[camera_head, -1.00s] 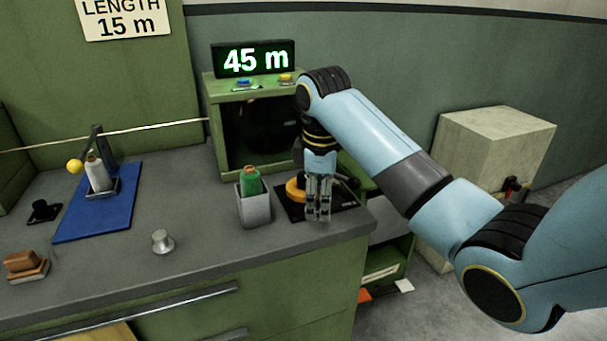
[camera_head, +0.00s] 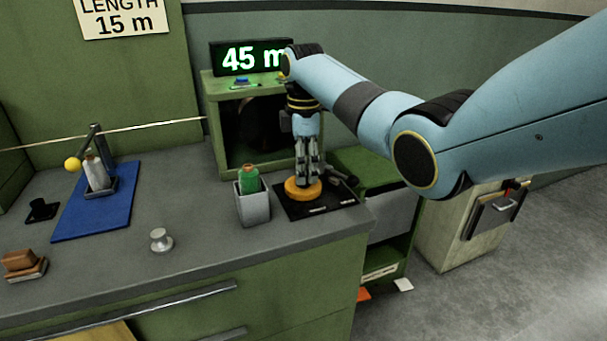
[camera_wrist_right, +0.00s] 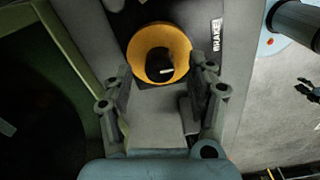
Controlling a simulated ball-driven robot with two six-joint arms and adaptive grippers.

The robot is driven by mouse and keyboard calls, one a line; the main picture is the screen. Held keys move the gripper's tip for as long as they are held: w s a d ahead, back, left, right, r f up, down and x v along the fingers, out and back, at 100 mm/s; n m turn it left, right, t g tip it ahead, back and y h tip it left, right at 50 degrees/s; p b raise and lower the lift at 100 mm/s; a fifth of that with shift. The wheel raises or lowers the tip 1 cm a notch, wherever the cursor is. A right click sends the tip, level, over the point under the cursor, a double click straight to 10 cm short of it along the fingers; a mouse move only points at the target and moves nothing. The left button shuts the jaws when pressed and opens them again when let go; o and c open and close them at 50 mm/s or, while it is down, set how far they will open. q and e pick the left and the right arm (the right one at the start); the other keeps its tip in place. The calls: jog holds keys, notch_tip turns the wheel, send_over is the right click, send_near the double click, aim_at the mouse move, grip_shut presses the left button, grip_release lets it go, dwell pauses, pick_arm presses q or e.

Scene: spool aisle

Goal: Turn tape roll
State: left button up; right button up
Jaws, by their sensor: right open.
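The orange tape roll (camera_head: 303,189) lies flat on a black mat (camera_head: 312,211) at the right end of the counter. In the right wrist view the roll (camera_wrist_right: 141,57) shows as an orange ring with a dark centre, just beyond the fingertips. My right gripper (camera_head: 308,178) points down over the roll; in the right wrist view its two fingers (camera_wrist_right: 163,78) are spread apart with nothing between them. In the head view the fingertips look close above the roll; I cannot tell whether they touch it. My left gripper is not in view.
A grey cup (camera_head: 254,207) with a green spool (camera_head: 248,179) stands left of the mat. A green cabinet (camera_head: 216,110) under a display (camera_head: 250,58) reading 45 m stands behind. A metal knob (camera_head: 161,241) and a blue mat (camera_head: 97,222) lie further left.

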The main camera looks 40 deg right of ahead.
jog(key=shift+f, duration=1.1)
jog(key=c, duration=1.1)
